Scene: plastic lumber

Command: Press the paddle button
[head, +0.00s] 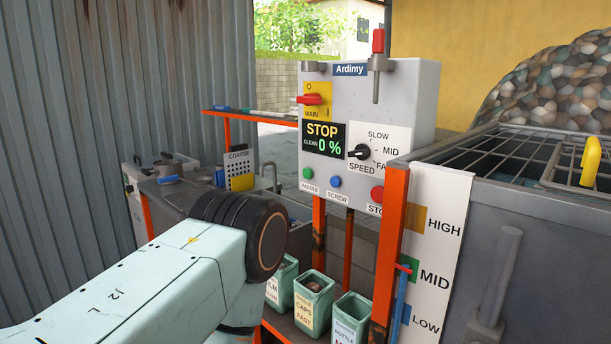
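The grey control box (415,92) stands in the middle of the head view. The green paddle button (308,173) is at its lower left, above a label reading PADDLE. A blue screw button (335,182) and a red stop button (377,194) sit to its right. The display (323,140) reads STOP and CLEAN 0 %. A pale arm of mine comes in from the lower left, its dark round joint in front of and below the box's left side. Neither gripper shows, so I cannot tell how they stand to the button.
A red main switch (311,99) and a black speed knob (360,152) are on the box. Orange posts (390,245) stand below. Labelled bins (314,300) sit under the box. A grey tank (560,230) with a wire grid and yellow handle is at right.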

